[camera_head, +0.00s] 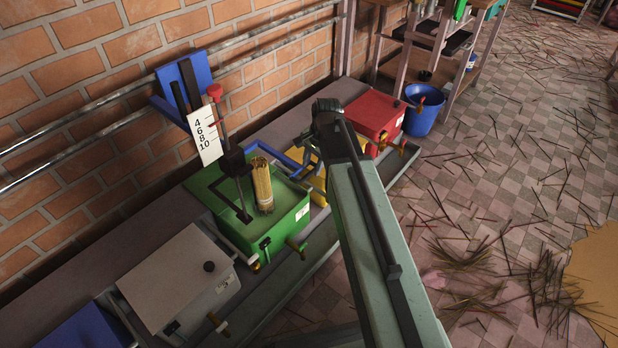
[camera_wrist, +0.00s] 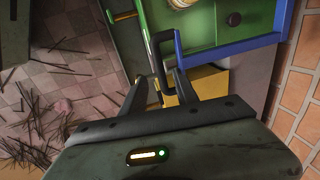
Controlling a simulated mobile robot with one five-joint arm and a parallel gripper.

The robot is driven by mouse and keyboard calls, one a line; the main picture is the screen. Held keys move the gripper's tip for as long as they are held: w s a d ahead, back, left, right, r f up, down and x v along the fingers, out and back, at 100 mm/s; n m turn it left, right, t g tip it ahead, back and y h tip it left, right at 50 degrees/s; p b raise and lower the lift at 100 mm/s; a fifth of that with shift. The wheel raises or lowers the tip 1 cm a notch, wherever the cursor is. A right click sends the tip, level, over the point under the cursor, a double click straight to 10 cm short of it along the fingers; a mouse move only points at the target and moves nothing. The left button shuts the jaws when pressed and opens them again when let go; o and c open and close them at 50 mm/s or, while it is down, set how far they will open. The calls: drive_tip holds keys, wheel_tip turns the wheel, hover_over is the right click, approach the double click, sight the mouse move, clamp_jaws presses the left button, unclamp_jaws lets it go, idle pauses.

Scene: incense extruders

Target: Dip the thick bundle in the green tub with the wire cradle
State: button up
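The green tub (camera_head: 290,218) stands in the row along the brick wall. The thick tan bundle (camera_head: 263,187) stands upright on or in its top; how deep it sits I cannot tell. A dark upright with a bent foot (camera_head: 240,198) stands beside the bundle; I cannot make out a wire cradle clearly. In the wrist view, the green tub (camera_wrist: 218,22) has a blue bar (camera_wrist: 228,46) along its edge, with a dark looped handle (camera_wrist: 154,57). My gripper (camera_wrist: 161,78) is open, its fingers apart on either side of the handle's lower end. The head view hides the fingers behind my arm.
A grey-lidded tub (camera_head: 178,275) stands nearer, a yellow tub (camera_head: 318,182) and red tub (camera_head: 376,112) farther along. A white number scale (camera_head: 206,135) rises behind the green tub. A blue bucket (camera_head: 424,110) stands on the floor. Loose sticks litter the floor.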

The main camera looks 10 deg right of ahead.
sight(310, 173)
drive_tip(key=f, duration=0.1)
drive_tip(key=f+b, duration=0.1)
drive_tip(key=f, duration=0.1)
drive_tip(key=shift+w+a+b, duration=0.15)
drive_tip(key=shift+w+b, duration=0.1)
drive_tip(key=shift+b, duration=0.1)
drive_tip(key=shift+r, duration=0.1)
clamp_jaws()
drive_tip(key=shift+s, duration=0.15)
idle(0.8)
